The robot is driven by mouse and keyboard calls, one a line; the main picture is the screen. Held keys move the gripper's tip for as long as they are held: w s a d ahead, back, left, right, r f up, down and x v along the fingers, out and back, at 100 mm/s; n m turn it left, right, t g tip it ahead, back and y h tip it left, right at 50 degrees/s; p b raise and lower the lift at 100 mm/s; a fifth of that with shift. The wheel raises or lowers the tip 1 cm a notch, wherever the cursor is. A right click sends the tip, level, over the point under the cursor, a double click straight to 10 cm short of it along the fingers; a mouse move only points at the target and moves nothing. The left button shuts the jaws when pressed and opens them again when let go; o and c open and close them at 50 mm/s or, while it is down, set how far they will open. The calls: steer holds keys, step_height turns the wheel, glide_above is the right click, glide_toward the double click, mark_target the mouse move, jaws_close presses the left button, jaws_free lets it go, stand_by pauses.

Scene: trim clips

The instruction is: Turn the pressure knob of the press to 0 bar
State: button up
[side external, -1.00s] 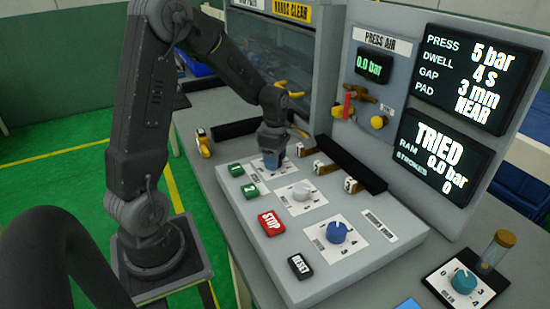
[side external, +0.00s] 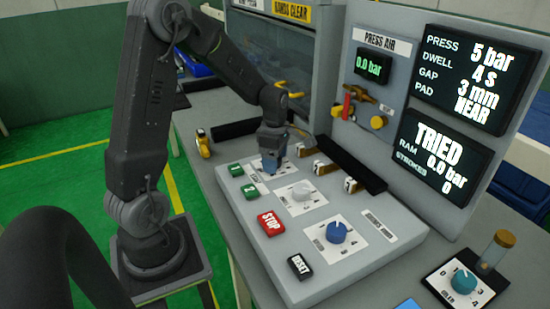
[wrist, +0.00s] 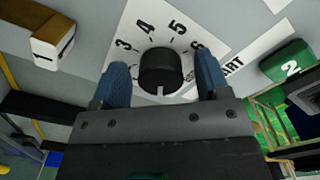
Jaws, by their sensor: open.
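In the wrist view, a dark round knob (wrist: 160,70) sits on a white dial plate (wrist: 135,28) with the numbers 3, 4, 5 and 6 showing. A pale mark shows on its near side. My gripper (wrist: 159,75) is open, with one blue finger on each side of the knob; I cannot tell whether they touch it. In the side view my gripper (side external: 271,163) is low over the far dial of the sloped panel and hides that knob. The upper display (side external: 467,78) reads PRESS 5 bar, DWELL 4 s, GAP 3 mm, PAD NEAR.
A pale knob (side external: 301,191) and a blue knob (side external: 336,232) stand nearer on the panel. Green buttons (side external: 236,169), a red STOP button (side external: 270,222) and a RESET button (side external: 299,266) line its left side. Clips (side external: 325,169) stand to the right. The lower display (side external: 440,158) reads TRIED, 0.0 bar.

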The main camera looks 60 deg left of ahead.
step_height(320, 180, up, 14)
stand_by(0.6)
steer(key=s+d+r+m+t, duration=0.1)
steer(key=s+d+m+t, duration=0.1)
steer(key=s+d+m, duration=0.5)
steer(key=s+d+r+m+t, duration=0.1)
steer(key=s+d+m+t, duration=0.2)
steer(key=m, duration=1.6)
steer(key=s+d, duration=0.4)
steer(key=d, duration=0.4)
steer(key=shift+s+r+t, duration=0.2)
steer(key=shift+t, duration=0.1)
steer(key=shift+d, duration=0.1)
steer(key=shift+c, duration=0.3)
